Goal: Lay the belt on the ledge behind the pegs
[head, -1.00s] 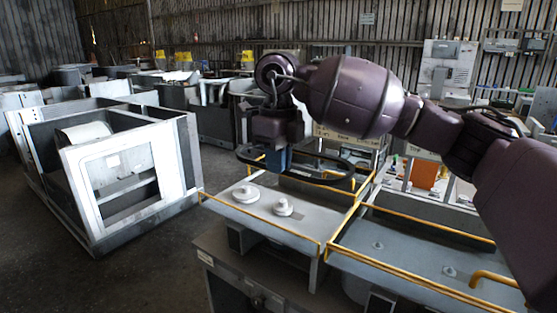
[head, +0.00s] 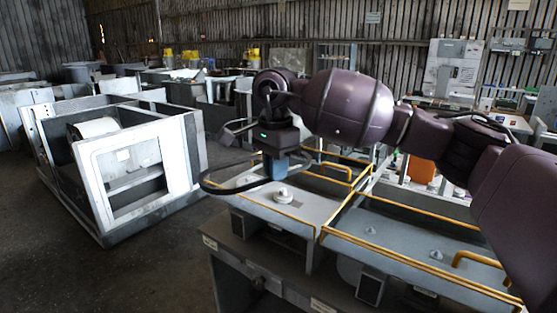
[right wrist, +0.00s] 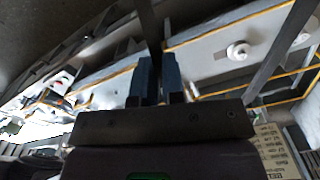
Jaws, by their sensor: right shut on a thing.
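The belt (head: 212,191) is a black loop. My right gripper (head: 275,178) is shut on it and holds it above the left grey tray (head: 305,207). The loop reaches out to the left, past the tray's left end. A pale round peg (head: 283,196) stands on the tray just below the fingertips. A second peg is hidden behind the belt or gripper. In the right wrist view, the dark belt (right wrist: 150,28) runs up from between the blue fingertips (right wrist: 158,62), and a pale peg (right wrist: 238,50) shows at the right. I cannot single out the ledge. My left gripper is out of view.
Yellow rails (head: 345,208) edge the left tray and the right tray (head: 400,240), which holds small pegs. A grey open-framed housing (head: 125,170) with a pale drum stands on the floor at left. Free floor lies between it and the bench.

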